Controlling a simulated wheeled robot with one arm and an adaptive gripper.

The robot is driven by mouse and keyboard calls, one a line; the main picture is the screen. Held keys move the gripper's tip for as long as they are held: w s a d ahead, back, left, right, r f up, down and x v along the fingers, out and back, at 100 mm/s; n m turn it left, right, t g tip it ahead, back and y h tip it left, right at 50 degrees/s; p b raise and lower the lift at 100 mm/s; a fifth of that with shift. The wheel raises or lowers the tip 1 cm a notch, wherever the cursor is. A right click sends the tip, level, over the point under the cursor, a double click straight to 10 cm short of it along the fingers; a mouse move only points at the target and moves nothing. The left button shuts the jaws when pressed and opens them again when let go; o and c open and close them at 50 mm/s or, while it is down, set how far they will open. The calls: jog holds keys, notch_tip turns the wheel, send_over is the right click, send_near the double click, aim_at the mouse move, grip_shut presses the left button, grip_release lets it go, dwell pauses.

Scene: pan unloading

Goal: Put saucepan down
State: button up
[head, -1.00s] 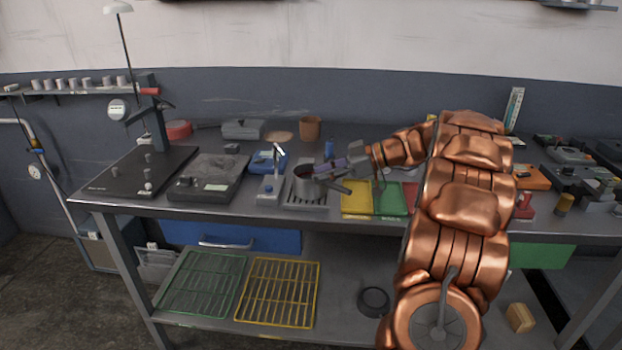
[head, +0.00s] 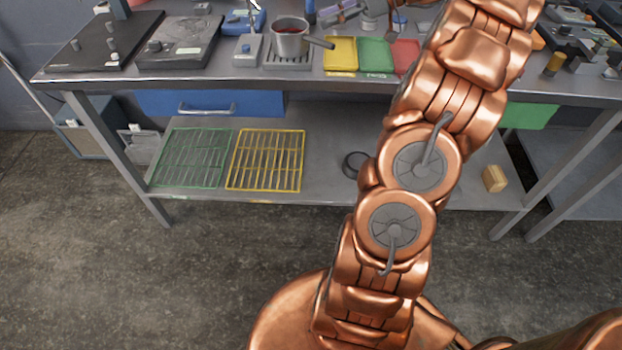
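The grey saucepan (head: 290,38) with something red inside stands upright on the slatted metal grate (head: 288,62) at the front of the workbench. Its dark handle (head: 320,42) points right, toward the yellow mat. My gripper (head: 338,14) is at the top of the head view, behind and to the right of the saucepan. A gap shows between it and the handle. It holds nothing that I can see, but its fingers are too small and partly cut off to tell their opening.
A yellow mat (head: 341,52), a green mat (head: 376,52) and a red mat (head: 405,55) lie right of the saucepan. A small grey-blue device (head: 247,48) stands close on its left. Green (head: 192,157) and yellow (head: 265,160) racks lie on the lower shelf.

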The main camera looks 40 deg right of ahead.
jog(key=s+a+f+m+g, duration=0.15)
jog(key=a+g, duration=0.25)
jog(key=a, duration=1.2)
jog(key=s+a+f+m+g+h, duration=0.1)
jog(key=s+a+f+g, duration=0.1)
jog(key=s+a, duration=0.3)
jog(key=s+a+f+m+g+h, duration=0.1)
jog(key=s+a+f+m+g, duration=0.15)
jog(key=a, duration=0.45)
jog(key=s+a+f+m+g+h, duration=0.1)
jog(key=s+f+h, duration=0.3)
jog(key=s, duration=0.7)
jog(key=s+a+f+m+g+h, duration=0.1)
jog(key=s+f+m+h, duration=0.2)
jog(key=s, duration=0.8)
notch_tip(320, 180, down, 2)
jog(key=shift+s+a+f+h, duration=0.1)
jog(key=shift+s+a+h, duration=0.1)
jog(key=shift+a+h, duration=0.3)
jog(key=shift+d, duration=0.1)
